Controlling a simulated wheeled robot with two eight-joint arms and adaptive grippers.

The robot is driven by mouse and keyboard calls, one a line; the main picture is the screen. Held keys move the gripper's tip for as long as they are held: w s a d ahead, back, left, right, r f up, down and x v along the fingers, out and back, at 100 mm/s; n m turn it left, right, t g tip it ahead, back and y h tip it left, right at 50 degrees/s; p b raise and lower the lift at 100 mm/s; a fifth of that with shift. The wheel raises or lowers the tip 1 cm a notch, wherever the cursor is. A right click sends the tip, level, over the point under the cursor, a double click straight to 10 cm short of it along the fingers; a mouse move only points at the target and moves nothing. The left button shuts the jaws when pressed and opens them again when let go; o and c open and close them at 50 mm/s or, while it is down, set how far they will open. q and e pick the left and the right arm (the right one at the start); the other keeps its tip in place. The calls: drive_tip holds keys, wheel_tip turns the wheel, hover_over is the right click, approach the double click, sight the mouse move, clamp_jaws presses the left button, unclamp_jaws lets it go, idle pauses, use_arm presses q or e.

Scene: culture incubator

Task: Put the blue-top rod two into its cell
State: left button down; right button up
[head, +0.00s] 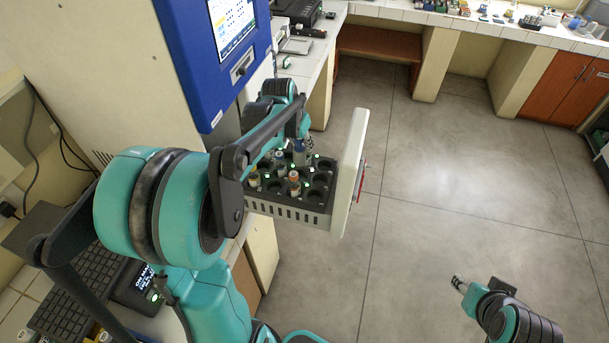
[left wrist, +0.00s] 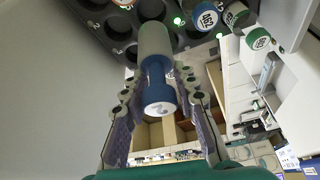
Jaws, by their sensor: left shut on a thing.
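The blue-top rod (left wrist: 158,88) has a grey body and a blue cap end. My left gripper (left wrist: 158,80) is shut on its blue part, with one finger on each side. The grey end points to the black tray (left wrist: 105,38) of round cells. It shows over or in a cell; I cannot tell how deep it sits. In the head view my left gripper (head: 303,140) is above the back of the drawer tray (head: 290,208), with the rod (head: 299,157) below it. My right gripper (head: 460,284) hangs at the lower right, away from the tray; its opening is unclear.
Other rods stand in the tray, among them an orange-top one (head: 294,177). Green lights mark cells. The drawer's white front panel (head: 350,175) stands at the tray's right. The blue incubator screen housing (head: 215,50) rises behind my left arm. The floor at right is clear.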

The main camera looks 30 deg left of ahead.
use_arm(q)
wheel_tip(320, 180, down, 10)
drive_tip(key=shift+w+r+b, duration=0.15)
drive_tip(key=shift+r+b, duration=0.05)
drive_tip(key=shift+b, duration=0.7)
drive_tip(key=shift+f, duration=0.1)
drive_tip(key=c, duration=1.2)
unclamp_jaws()
